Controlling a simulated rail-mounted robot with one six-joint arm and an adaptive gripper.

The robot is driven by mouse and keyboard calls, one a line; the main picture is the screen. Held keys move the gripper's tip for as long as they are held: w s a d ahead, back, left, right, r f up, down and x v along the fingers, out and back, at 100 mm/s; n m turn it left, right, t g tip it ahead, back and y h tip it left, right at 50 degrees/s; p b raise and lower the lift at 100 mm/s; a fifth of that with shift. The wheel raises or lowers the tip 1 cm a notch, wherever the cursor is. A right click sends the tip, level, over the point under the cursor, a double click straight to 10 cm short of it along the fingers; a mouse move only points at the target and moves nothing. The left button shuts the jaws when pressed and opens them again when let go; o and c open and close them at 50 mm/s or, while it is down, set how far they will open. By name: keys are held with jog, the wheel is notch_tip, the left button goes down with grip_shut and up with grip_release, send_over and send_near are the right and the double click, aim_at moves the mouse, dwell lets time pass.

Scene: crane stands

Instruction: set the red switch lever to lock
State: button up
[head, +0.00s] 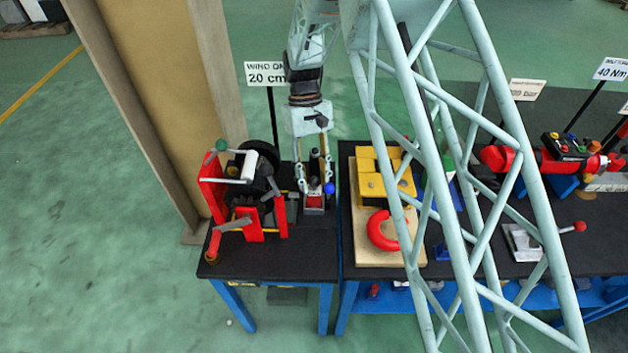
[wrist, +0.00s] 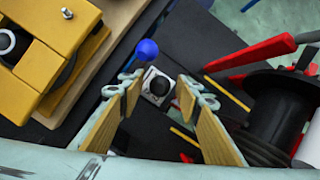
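A lever with a red ball knob (head: 579,227) lies out to the right from a grey-white block (head: 523,242) on the right table. It is far to the right of my gripper (head: 313,188). My gripper points down over the left table, open and with nothing visible between its fingers. Below it is a small unit with a red front (head: 313,203) and a blue ball (head: 329,188). In the wrist view my gripper (wrist: 160,90) straddles a pale plate with a dark round knob (wrist: 186,90); the blue ball (wrist: 147,50) is beside one fingertip. Contact is unclear.
A red-framed winch (head: 215,190) stands left of my gripper, with a "WIND ON 20 cm" sign (head: 267,74) behind. Right are a yellow block (head: 372,188) and red ring (head: 381,236) on a board. A pale lattice boom (head: 480,160) crosses in front of the right table.

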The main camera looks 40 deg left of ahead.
aim_at(310, 192)
jog(key=shift+c, duration=0.6)
jog(key=c, duration=0.8)
jog(key=shift+o, duration=0.2)
jog(key=shift+s+d+f+t+y+b, duration=0.1)
jog(key=shift+s+d+t+y+b, duration=0.15)
jog(key=shift+t+y+b, duration=0.55)
jog(key=shift+s+d+t+y+b, duration=0.15)
jog(key=shift+s+t+y+b, duration=0.2)
jog(key=shift+t+b, duration=0.95)
jog(key=shift+g+b, duration=0.4)
jog(key=o, duration=0.9)
jog(key=shift+s+a+r, duration=0.1)
jog(key=shift+a+r, duration=0.1)
jog(key=shift+r, duration=1.8)
jog(key=shift+s+a+r, duration=0.1)
jog(key=shift+a+r, duration=0.15)
jog(key=shift+r, duration=1.75)
jog(key=shift+a+r, duration=0.2)
jog(key=shift+r, duration=1.8)
